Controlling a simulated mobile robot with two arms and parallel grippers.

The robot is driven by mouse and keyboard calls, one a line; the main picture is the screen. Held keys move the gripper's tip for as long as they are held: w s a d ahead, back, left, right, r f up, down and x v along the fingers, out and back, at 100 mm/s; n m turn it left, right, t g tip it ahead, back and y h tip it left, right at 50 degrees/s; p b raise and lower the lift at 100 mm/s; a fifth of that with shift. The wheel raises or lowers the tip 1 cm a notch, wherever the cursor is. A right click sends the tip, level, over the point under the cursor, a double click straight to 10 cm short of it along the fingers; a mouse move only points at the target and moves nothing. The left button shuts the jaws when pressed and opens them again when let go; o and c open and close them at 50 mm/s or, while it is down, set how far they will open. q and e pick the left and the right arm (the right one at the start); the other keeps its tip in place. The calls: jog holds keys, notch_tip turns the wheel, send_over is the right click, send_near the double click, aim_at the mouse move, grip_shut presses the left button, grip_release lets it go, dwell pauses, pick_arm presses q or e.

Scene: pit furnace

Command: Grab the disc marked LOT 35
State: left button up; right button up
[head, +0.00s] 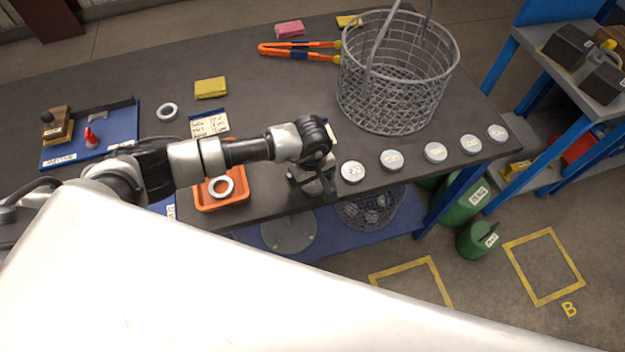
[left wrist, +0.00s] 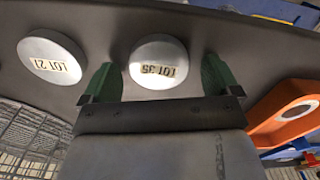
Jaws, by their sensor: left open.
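The disc marked LOT 35 (left wrist: 158,50) is round and silvery with a pale label, flat on the dark table, and shows in the left wrist view. In the head view the disc (head: 312,187) is partly hidden under my left gripper (head: 312,178). My left gripper (left wrist: 160,76) is open, its green fingers spread to either side of the disc's near part. I cannot tell whether they touch it. A similar disc marked LOT 21 (left wrist: 50,58) lies to its left in the wrist view; in the head view that disc (head: 353,171) is just right of the gripper.
More discs (head: 435,152) continue the row along the table's front edge. A wire basket (head: 398,85) stands behind them. An orange tray (head: 203,203) holding a metal ring (head: 221,181) is left of the gripper. Orange-handled tongs (head: 285,48) lie at the back.

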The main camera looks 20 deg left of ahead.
pick_arm(q)
jog(key=c, duration=1.2)
jog(key=shift+c, duration=0.2)
